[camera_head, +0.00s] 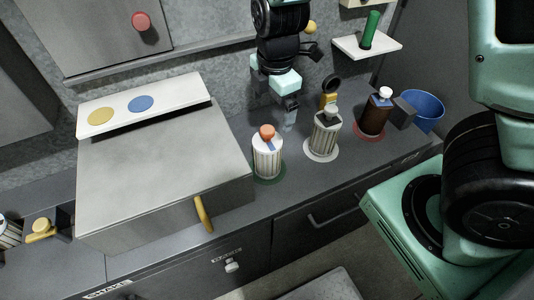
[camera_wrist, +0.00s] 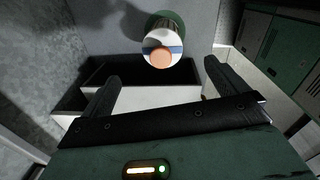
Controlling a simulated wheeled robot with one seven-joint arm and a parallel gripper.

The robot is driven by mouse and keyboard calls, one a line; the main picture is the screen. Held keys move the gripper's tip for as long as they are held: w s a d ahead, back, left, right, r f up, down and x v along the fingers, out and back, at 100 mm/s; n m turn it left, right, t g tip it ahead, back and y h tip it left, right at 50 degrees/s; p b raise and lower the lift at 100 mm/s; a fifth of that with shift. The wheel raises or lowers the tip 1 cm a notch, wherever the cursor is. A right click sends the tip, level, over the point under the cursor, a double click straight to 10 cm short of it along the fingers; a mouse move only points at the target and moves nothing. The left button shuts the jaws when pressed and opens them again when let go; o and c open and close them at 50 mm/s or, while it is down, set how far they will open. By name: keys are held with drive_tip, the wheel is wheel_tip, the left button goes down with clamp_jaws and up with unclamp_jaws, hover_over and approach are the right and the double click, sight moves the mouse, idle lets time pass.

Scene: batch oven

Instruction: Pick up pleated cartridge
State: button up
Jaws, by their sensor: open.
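A white ribbed cartridge (camera_head: 267,158) with an orange knob and a blue band stands upright on a green ring on the counter, right of the big grey box. It also shows in the wrist view, where the white cartridge (camera_wrist: 163,40) is seen from above, beyond and between my fingertips. A second ribbed cartridge (camera_head: 325,135), greyish with a dark band, stands on a white ring to its right. Which one is the pleated cartridge I cannot tell for sure. My gripper (camera_head: 278,98) is open and empty above and behind the white cartridge; it also shows in the wrist view (camera_wrist: 161,73).
The grey box (camera_head: 150,165) with a yellow handle (camera_head: 203,214) fills the counter to the left. A brown bottle (camera_head: 374,115) on a red ring and a blue bowl (camera_head: 424,110) stand to the right. A shelf (camera_head: 368,47) with a green cylinder is behind.

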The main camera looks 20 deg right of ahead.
sight(268, 141)
drive_tip(key=f, duration=0.7)
drive_tip(key=shift+w, duration=0.25)
drive_tip(key=shift+a+f, duration=0.2)
drive_tip(key=shift+f, duration=1.2)
drive_tip(key=shift+a+f, duration=0.2)
drive_tip(key=shift+f, duration=1.15)
drive_tip(key=c, duration=1.7)
